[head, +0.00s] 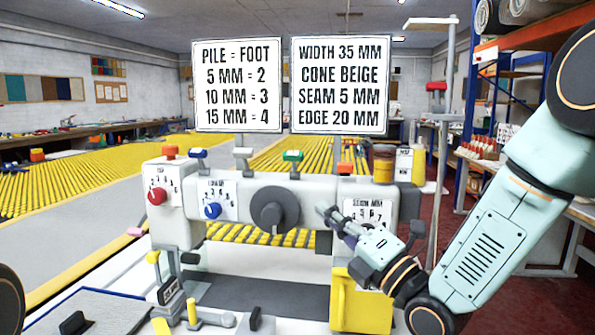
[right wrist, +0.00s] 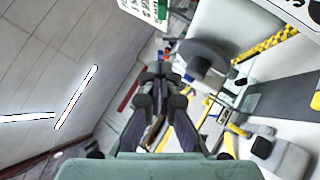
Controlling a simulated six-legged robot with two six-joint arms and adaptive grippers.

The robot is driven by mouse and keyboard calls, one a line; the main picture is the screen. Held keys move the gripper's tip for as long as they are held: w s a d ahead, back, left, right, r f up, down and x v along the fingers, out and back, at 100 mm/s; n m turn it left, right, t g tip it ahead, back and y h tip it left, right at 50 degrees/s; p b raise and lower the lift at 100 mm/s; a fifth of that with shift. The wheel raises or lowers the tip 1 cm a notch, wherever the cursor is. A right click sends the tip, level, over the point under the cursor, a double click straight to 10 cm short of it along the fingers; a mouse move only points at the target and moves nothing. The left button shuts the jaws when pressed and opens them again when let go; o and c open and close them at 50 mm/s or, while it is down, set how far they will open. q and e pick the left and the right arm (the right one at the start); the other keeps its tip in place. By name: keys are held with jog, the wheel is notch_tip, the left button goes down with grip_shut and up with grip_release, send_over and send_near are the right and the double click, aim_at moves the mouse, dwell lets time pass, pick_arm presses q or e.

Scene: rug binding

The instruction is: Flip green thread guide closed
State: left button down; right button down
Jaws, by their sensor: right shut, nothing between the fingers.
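The green thread guide (head: 292,156) is a small green-topped piece on a short stem on the top edge of the grey-white machine (head: 333,188). Its cap looks roughly flat, but at this size I cannot tell whether it is open or closed. My right gripper (head: 325,212) is in front of the machine, below and right of the guide and apart from it. Its fingers point left, between the dark round knob (head: 274,208) and the seam dial plate. In the right wrist view the gripper (right wrist: 160,72) is shut and empty. My left gripper is out of view.
A blue-topped guide (head: 198,153) and red-topped pieces (head: 170,151) stand along the same top edge. Two sign boards (head: 238,85) rise behind it. A yellow panel (head: 358,303) lies below my right gripper.

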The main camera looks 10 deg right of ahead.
send_near(289, 158)
jog(key=w+a+r, duration=0.1)
jog(key=w+a, duration=0.2)
jog(key=w, duration=0.1)
jog(key=shift+w+d+r+p, duration=0.1)
jog(key=shift+w+r+p, duration=0.3)
jog(key=shift+w, duration=0.1)
jog(key=shift+r, duration=0.1)
jog(key=shift+s, duration=0.1)
jog(key=shift+r+m+h+p, duration=0.25)
jog(key=shift+m+h+p, duration=0.15)
jog(key=shift+p, duration=0.2)
